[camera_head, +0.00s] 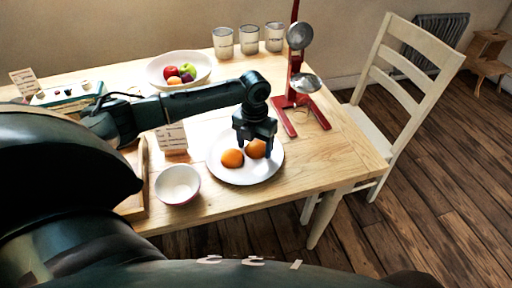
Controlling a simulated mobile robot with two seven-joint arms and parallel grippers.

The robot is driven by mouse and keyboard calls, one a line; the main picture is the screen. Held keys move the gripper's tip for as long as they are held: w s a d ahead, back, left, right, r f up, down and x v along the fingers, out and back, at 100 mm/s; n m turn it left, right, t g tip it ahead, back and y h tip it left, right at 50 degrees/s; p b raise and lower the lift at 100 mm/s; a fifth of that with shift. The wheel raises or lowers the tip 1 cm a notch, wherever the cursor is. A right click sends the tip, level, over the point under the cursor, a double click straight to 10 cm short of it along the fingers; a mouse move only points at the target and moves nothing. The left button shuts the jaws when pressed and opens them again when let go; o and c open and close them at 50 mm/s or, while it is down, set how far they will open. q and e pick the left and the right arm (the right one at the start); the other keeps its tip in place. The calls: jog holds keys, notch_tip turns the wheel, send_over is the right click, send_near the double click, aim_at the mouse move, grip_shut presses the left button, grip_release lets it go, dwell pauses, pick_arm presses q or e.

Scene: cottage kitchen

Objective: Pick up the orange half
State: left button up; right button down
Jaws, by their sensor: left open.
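Two orange-coloured rounded pieces lie on a white plate (250,178): one orange half (232,159) on the left and one orange half (256,150) on the right, partly hidden by the gripper. My left gripper (255,147) points down over the plate with its jaws open. Its fingers appear on either side of the right piece; I cannot tell whether they touch it. My right gripper is not in view.
A white bowl (178,186) stands left of the plate. A red press (292,101) stands behind right of it. A fruit bowl (152,71), several jars (248,41) and a card (172,138) are on the table. A cream chair (381,71) stands at the right.

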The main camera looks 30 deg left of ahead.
pick_arm(q)
jog(key=shift+c, duration=0.3)
jog(key=c, duration=0.4)
